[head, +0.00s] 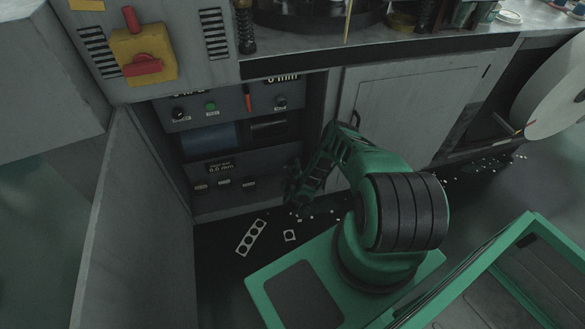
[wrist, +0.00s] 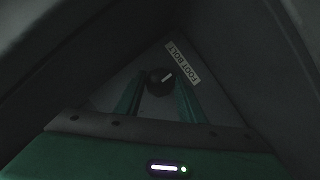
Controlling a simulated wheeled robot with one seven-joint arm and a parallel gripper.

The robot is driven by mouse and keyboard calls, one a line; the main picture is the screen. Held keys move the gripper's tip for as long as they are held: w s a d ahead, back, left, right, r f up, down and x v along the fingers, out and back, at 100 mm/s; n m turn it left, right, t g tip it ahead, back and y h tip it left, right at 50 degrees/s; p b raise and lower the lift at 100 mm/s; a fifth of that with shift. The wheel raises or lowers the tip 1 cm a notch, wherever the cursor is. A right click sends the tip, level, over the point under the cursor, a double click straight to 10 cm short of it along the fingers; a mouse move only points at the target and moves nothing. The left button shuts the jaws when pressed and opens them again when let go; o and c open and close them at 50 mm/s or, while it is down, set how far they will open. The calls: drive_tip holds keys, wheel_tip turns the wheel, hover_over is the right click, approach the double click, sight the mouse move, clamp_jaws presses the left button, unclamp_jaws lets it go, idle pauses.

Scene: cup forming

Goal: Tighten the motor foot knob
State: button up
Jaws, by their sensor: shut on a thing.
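The motor foot knob (wrist: 159,80) is a small dark round knob with a pale mark on its face, in the middle of the wrist view. A tilted white label (wrist: 182,62) reading "FOOT BOLT" is beside it. My gripper (wrist: 160,90) has one green finger on each side of the knob and is shut on it. In the head view my gripper (head: 294,190) is dark and small, low at the right edge of the open machine cabinet. The knob cannot be made out there.
An open grey door (head: 140,225) stands left of the cabinet. Inside are control panels (head: 225,170) with knobs and a readout. A closed cabinet door (head: 405,115) is on the right. Dark walls crowd the knob in the wrist view. Punched scrap (head: 251,238) lies on the floor.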

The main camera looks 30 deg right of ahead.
drive_tip(key=shift+a, duration=0.2)
drive_tip(key=m+y, duration=0.2)
drive_tip(key=m, duration=0.1)
drive_tip(key=shift+d, duration=0.1)
drive_tip(key=m+y, duration=0.2)
drive_tip(key=m, duration=0.2)
drive_tip(key=shift+d+y, duration=0.15)
drive_tip(key=shift+y, duration=0.25)
idle(0.5)
drive_tip(key=o, duration=1)
drive_tip(key=shift+o, duration=0.2)
drive_tip(key=shift+d+t, duration=0.1)
drive_tip(key=shift+t, duration=0.2)
drive_tip(key=v, duration=1)
drive_tip(key=shift+s+r, duration=0.15)
drive_tip(key=shift+s, duration=0.2)
